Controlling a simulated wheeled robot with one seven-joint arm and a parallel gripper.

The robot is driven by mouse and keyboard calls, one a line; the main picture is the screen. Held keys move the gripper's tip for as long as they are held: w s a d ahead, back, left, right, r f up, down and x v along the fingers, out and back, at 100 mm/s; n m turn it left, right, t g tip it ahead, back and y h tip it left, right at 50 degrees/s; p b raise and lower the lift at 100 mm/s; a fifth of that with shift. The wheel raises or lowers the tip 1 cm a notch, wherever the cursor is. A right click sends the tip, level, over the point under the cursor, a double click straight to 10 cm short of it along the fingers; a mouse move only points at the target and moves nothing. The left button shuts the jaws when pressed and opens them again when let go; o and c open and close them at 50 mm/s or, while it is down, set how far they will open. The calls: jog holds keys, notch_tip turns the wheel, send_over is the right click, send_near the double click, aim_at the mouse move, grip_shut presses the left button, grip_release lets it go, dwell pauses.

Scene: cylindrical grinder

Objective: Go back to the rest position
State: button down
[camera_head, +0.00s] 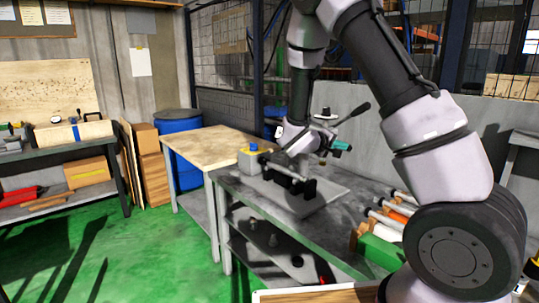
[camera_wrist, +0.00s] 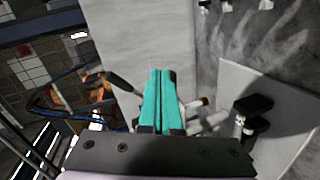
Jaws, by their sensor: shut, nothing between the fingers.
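My gripper (camera_head: 343,146) hangs from my arm above the grey workbench (camera_head: 240,192), apart from the bench top. Its teal fingers point to the right in the head view. In the wrist view my gripper (camera_wrist: 162,72) shows its two teal fingers pressed together with nothing between them. The fingers point toward a plain grey panel (camera_wrist: 135,35). Part of the bench behind my arm is hidden.
A black fixture with a shaft (camera_head: 287,177) sits on a grey plate (camera_head: 313,203) below my gripper. Pale cylinders (camera_head: 385,218) lie at the bench's right. A lever (camera_head: 350,112) sticks up near my gripper. Green floor (camera_head: 150,245) is open at left.

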jog(key=s+d+r+m+g+y, duration=0.2)
jog(key=s+r+m+g+y, duration=0.15)
jog(key=s, duration=0.55)
jog(key=s+d+r+m+g+y, duration=0.25)
jog(key=s+r, duration=0.25)
jog(key=s, duration=0.4)
jog(key=s+a+r+m+t+y, duration=0.2)
jog(key=s+a+r+t+y, duration=0.3)
jog(key=s+a+r+y, duration=0.3)
notch_tip(320, 180, up, 2)
jog(key=s+a, duration=0.2)
jog(key=shift+s+a+r, duration=0.25)
jog(key=shift+a, duration=0.15)
